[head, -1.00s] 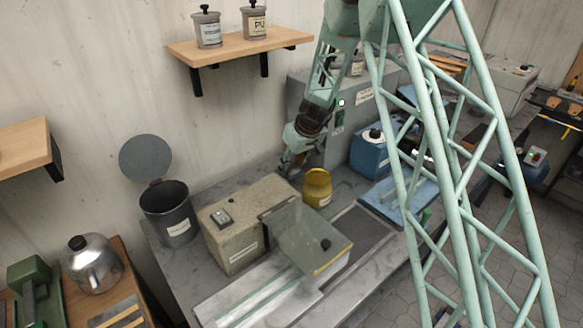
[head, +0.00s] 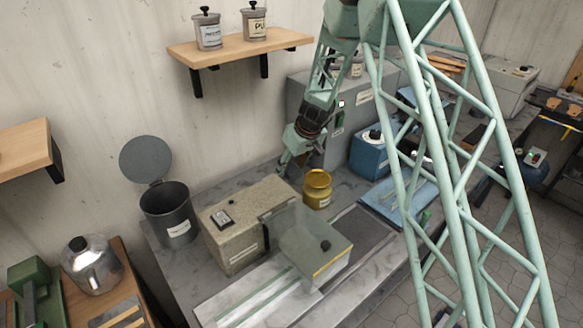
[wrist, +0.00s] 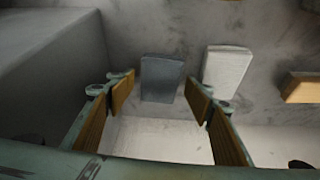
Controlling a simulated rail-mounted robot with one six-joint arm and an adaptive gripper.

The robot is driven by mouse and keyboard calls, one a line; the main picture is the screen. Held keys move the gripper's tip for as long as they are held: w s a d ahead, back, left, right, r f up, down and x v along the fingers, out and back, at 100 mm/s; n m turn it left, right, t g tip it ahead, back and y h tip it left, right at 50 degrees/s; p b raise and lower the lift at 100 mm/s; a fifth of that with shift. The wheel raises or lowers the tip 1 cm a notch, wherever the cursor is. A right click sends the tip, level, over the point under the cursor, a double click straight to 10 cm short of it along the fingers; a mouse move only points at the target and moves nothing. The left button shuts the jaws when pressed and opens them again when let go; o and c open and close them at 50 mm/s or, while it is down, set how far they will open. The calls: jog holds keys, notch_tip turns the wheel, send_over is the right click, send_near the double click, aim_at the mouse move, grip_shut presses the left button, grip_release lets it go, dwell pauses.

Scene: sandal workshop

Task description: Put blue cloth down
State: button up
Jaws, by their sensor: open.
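The blue cloth (wrist: 162,78) appears as a flat blue-grey piece on the grey marbled surface in the wrist view. It lies between and just beyond the tips of my gripper (wrist: 160,86). The tan-padded fingers are spread, with space on both sides of the cloth, and nothing is held. In the head view my gripper (head: 284,164) is low at the back of the bench near the wall. The cloth cannot be made out there.
A white block (wrist: 228,72) lies right of the cloth, with a yellowish block (wrist: 303,87) farther right. In the head view a yellow can (head: 317,190), a beige box (head: 235,225) and a tall grey cabinet (head: 335,150) stand close to my gripper.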

jog(key=shift+r+p, duration=0.2)
jog(key=shift+p, duration=0.35)
jog(key=v, duration=1.3)
jog(key=shift+r, duration=0.3)
dwell(0.4)
